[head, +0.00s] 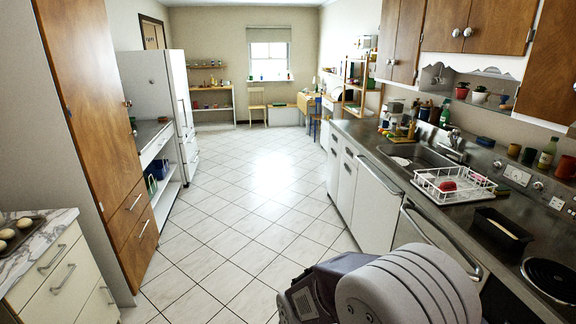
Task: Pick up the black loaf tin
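The black loaf tin (490,232) stands on the dark worktop (455,208) at the right of the head view. It sits between the white dish rack and the coil hob. A pale strip shows inside it; I cannot tell what this is. A large grey rounded part of my own body fills the bottom centre, in front of the counter and apart from the tin in the picture. Neither of my grippers can be made out in this view.
The white dish rack (430,186) with a red item is just beyond the tin. The coil hob (551,277) is nearer. Jars and a green bottle (547,152) line the wall. A marble-topped cabinet (38,240) is at left. The tiled floor (235,235) between is clear.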

